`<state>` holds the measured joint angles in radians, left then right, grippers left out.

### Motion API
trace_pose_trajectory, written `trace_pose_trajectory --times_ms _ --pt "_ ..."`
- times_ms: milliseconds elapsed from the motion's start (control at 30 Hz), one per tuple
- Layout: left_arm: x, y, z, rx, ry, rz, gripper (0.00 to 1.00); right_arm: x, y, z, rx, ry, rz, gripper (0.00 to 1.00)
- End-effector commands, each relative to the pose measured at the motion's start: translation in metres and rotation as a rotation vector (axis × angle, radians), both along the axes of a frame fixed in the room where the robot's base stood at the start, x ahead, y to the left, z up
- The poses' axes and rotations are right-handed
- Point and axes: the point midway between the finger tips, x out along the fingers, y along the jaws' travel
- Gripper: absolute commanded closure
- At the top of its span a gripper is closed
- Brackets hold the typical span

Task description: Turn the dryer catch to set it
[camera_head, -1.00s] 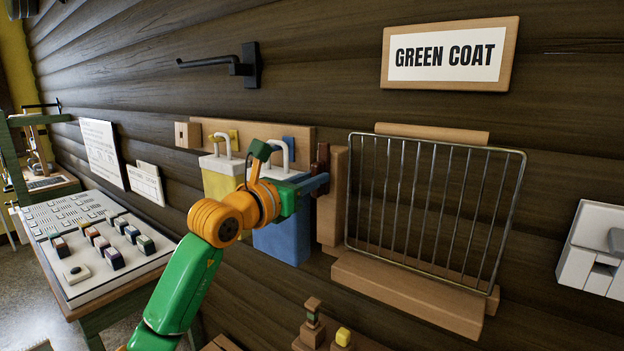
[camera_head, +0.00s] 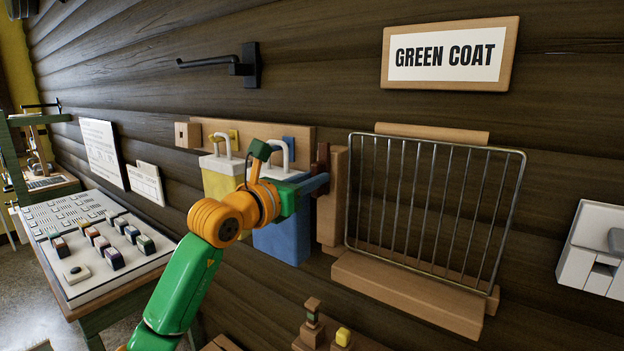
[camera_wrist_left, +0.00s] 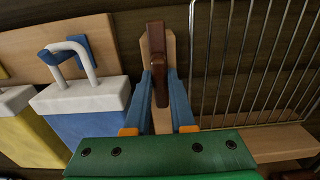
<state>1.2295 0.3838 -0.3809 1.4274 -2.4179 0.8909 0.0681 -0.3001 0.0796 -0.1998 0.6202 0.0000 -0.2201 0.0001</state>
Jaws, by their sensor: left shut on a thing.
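The dryer catch (camera_wrist_left: 159,82) is a dark red-brown lever on a light wooden board (camera_head: 333,205), just left of the wire dryer rack (camera_head: 435,205). My left gripper (camera_head: 322,184) reaches it from the left, with its blue fingers on the catch. In the left wrist view my left gripper (camera_wrist_left: 160,88) has one finger on each side of the catch's lower end and is shut on it. The catch points up and down there, with its top against a red-brown plate. In the head view the fingers hide part of the catch. My right gripper is not in view.
Yellow (camera_head: 219,178) and blue (camera_head: 280,235) containers with white handles hang close to the left of the catch. A wooden ledge (camera_head: 410,290) juts out under the rack. A panel with several coloured blocks (camera_head: 100,240) stands at the left.

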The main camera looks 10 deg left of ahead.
Motion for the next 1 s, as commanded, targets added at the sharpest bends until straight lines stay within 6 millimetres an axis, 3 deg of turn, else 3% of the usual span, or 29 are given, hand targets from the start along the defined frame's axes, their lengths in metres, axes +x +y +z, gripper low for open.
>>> trace_pose_trajectory --times_ms 367,1000 --pt "0.0 0.0 0.0 0.09 -0.041 0.001 1.0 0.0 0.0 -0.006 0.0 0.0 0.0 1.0" --pt "-0.002 -0.003 -0.001 0.626 -0.262 0.003 1.0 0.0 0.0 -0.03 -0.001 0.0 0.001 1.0"
